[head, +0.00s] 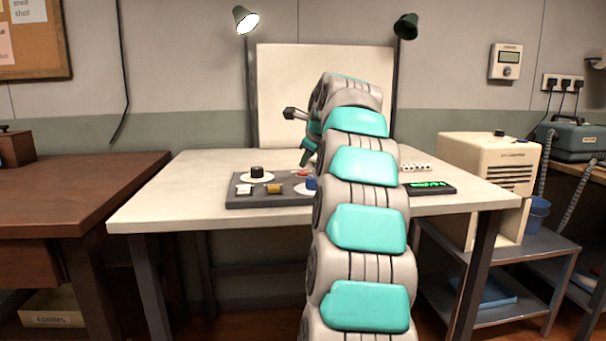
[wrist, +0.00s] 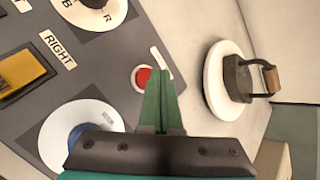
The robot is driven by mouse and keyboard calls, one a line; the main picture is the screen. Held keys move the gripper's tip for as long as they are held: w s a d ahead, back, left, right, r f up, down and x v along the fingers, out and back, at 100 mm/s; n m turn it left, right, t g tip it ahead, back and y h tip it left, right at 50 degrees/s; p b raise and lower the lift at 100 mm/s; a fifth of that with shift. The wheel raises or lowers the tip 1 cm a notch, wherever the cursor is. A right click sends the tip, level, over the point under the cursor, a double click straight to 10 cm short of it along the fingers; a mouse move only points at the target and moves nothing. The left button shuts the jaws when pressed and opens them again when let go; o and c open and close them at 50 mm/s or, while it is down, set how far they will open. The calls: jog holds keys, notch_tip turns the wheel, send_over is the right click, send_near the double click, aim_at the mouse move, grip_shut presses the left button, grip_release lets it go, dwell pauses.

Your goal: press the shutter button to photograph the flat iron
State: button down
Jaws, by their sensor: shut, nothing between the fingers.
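The red button (wrist: 143,78), set in a pale ring on the grey control panel (wrist: 110,60), shows in the wrist view. It also shows small in the head view (head: 303,173). My gripper (wrist: 163,73) is shut and empty, its green fingertips just right of the button and overlapping its ring edge in the picture. I cannot tell whether they touch the panel. In the head view my gripper (head: 304,160) points down over the panel. The dark flat iron (wrist: 238,80) with a wooden handle stands on a round white disc (wrist: 213,84); my arm hides it in the head view.
The panel also holds a black knob (head: 257,170), a blue knob (wrist: 80,134), a yellow switch (wrist: 22,72) and a white switch (head: 243,189). A pale backdrop (head: 275,80) stands behind.

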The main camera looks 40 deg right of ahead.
aim_at(305, 173)
jog(key=shift+f, duration=0.8)
dwell(0.6)
dwell(0.4)
jog(key=shift+r+p, duration=0.8)
jog(key=shift+r, duration=0.1)
jog(key=shift+w+r+p, duration=0.1)
jog(key=shift+r+p, duration=0.2)
jog(key=shift+r, duration=2.2)
jog(key=shift+s, duration=0.2)
